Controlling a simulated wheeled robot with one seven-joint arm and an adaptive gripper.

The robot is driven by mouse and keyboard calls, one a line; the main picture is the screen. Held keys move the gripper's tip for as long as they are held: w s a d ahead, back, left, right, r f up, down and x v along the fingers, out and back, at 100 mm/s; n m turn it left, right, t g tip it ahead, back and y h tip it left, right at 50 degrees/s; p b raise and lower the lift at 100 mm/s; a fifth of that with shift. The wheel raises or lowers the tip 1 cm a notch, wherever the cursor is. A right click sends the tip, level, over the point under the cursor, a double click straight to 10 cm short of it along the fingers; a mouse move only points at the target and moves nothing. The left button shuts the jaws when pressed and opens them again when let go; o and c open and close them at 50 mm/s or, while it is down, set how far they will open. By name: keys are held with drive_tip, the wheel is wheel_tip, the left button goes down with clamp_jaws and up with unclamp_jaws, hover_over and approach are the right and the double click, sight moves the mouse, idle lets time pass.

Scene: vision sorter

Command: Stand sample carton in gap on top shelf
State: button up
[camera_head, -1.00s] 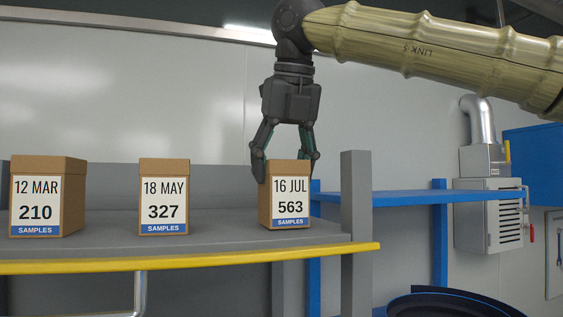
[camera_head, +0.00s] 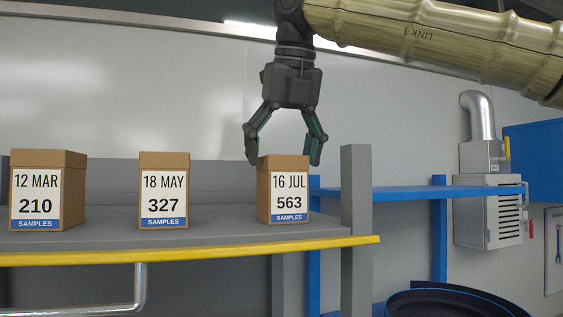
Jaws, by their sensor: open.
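Three brown sample cartons with white labels stand upright on the grey top shelf (camera_head: 110,243). The carton marked 16 JUL 563 (camera_head: 283,190) is at the right end, beside the grey post. The carton marked 18 MAY 327 (camera_head: 164,190) is in the middle, and the one marked 12 MAR 210 (camera_head: 48,190) is at the left. My gripper (camera_head: 284,162) is open, pointing down above the 16 JUL carton. Its fingers are spread wide to either side of the carton's top, and nothing is held between them.
A grey post (camera_head: 356,230) rises at the shelf's right end. A yellow strip (camera_head: 200,252) edges the shelf front. Bare shelf shows between the cartons. A blue shelf (camera_head: 400,193) and a grey wall box with a pipe (camera_head: 490,210) are to the right.

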drive_tip(key=b+v, duration=0.2)
drive_tip(key=v, duration=0.8)
drive_tip(key=shift+s+r, duration=0.2)
drive_tip(key=shift+r, duration=0.15)
drive_tip(key=shift+f, duration=0.1)
